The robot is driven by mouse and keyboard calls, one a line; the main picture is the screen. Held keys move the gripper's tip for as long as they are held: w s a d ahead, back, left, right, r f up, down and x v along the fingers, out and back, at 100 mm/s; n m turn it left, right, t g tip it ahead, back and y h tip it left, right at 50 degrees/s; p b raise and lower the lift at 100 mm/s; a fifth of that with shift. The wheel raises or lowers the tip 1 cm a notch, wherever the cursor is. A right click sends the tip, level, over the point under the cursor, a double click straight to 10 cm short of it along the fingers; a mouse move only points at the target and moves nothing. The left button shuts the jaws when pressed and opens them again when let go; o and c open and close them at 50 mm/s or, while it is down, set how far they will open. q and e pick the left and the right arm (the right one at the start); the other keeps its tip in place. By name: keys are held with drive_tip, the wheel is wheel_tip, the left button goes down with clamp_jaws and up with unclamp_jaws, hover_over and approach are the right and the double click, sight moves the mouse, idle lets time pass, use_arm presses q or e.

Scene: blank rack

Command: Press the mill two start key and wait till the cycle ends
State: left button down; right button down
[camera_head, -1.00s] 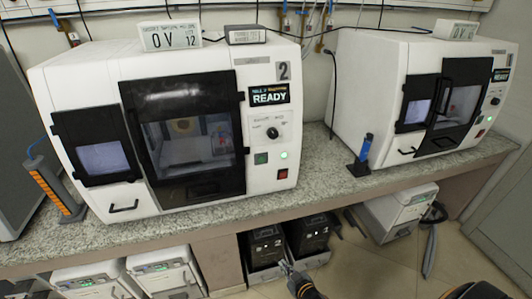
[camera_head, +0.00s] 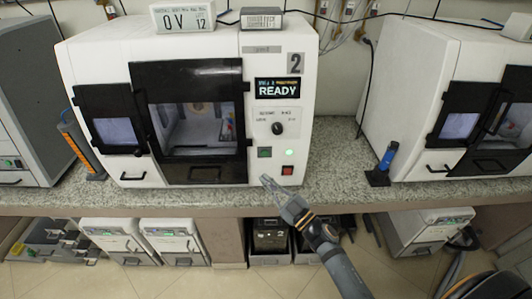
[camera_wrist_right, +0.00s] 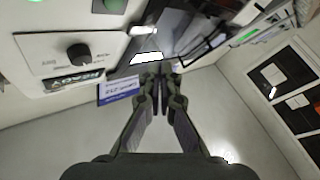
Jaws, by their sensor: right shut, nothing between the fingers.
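Mill two is a white machine (camera_head: 222,60) with a "2" label, and its display (camera_head: 277,88) reads READY. Its front panel holds a black knob (camera_head: 278,128), a green key (camera_head: 264,152), a lit green lamp or button (camera_head: 289,152) and a red key (camera_head: 287,170). The dark-framed door (camera_head: 190,110) looks shut. My right gripper (camera_head: 267,181) is shut and empty, in front of the mill's lower edge, below the green key. In the right wrist view the shut fingers (camera_wrist_right: 160,75) show beside the upside-down panel with the knob (camera_wrist_right: 78,52). My left gripper is not seen.
A second white machine (camera_head: 420,90) stands to the right on the same granite bench (camera_head: 345,190). A blue-handled tool (camera_head: 386,160) stands between them, and an orange holder (camera_head: 80,148) stands at left.

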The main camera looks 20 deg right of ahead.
sight(265, 153)
drive_tip(key=w+d+b, duration=0.2)
drive_tip(key=w, duration=0.6)
drive_tip(key=shift+w+d+f+b, duration=0.25)
drive_tip(key=shift+b, duration=0.05)
idle(1.3)
drive_tip(key=shift+w+d, duration=0.1)
drive_tip(key=shift+w, duration=0.35)
